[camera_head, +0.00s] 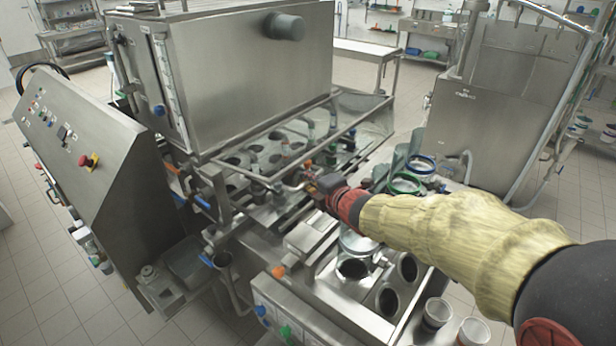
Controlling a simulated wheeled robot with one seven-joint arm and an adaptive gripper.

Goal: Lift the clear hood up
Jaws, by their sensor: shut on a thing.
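The clear hood (368,122) is a see-through cover in a thin metal frame, below and in front of the large steel tank. Round holes of the plate beneath show through it. My gripper (306,181) is at the hood's front edge, in the middle of the view. It is shut on the hood's front metal bar. The dark fingers are small here, and the exact contact is partly hidden by the gripper itself. My arm, in a tan sleeve, comes in from the lower right.
A steel tank (225,75) stands above and behind the hood. A slanted control panel (75,135) with a red button is at the left. Green and blue rings (405,183) lie right of the hood. Cups (437,313) stand at the lower right. Tiled floor is open at the left.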

